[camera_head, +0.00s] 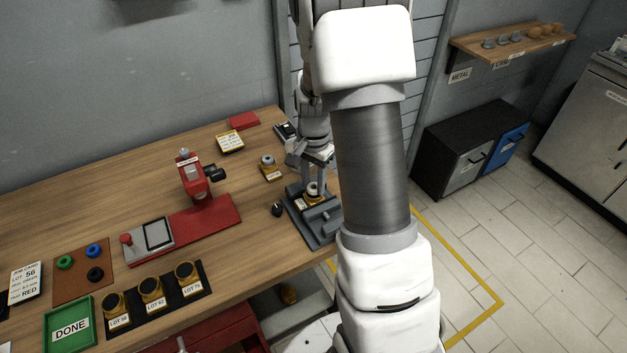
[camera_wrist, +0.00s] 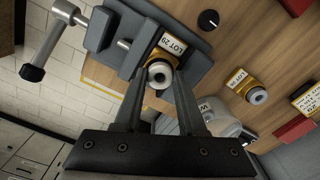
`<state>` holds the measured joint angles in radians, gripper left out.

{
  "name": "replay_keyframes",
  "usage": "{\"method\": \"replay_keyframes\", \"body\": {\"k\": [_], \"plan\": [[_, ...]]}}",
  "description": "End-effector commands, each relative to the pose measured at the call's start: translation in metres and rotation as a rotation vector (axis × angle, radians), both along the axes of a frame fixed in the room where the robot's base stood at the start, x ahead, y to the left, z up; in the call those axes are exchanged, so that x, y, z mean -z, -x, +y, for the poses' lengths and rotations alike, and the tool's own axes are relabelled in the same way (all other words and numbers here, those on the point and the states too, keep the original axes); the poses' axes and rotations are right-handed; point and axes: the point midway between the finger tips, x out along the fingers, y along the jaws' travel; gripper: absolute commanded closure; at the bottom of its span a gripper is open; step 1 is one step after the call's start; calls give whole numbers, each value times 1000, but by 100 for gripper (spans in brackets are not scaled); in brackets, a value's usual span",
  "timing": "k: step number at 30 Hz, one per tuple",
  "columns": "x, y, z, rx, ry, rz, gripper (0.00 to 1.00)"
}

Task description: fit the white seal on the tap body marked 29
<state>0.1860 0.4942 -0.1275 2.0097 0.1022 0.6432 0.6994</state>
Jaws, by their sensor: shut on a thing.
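The tap body marked 29 (camera_wrist: 172,46) is held in a grey vise (camera_wrist: 135,28), its yellow-edged label reading LOT 29. In the head view the vise (camera_head: 322,222) stands at the table's right end, with the tap body (camera_head: 312,199) in it. The white seal (camera_wrist: 158,75) shows as a pale ring with a dark centre, between my fingertips at the top of the tap body. My gripper (camera_wrist: 159,80) points down over the vise and is shut on the seal. I cannot tell whether the seal is fully seated.
Another tap body (camera_head: 268,165) stands left of the vise, near a black knob (camera_head: 277,210). A red press (camera_head: 195,180) stands mid-table. Several lot-marked parts (camera_head: 151,290), a green DONE tray (camera_head: 47,329) and a mat of coloured rings (camera_head: 110,265) lie at the left.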

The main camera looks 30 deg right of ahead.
Motion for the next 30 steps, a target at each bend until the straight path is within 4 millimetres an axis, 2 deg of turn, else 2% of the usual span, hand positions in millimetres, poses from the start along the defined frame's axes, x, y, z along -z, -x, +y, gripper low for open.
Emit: {"method": "replay_keyframes", "body": {"k": [30], "plan": [[9, 0, 0, 0, 1, 0, 100]]}}
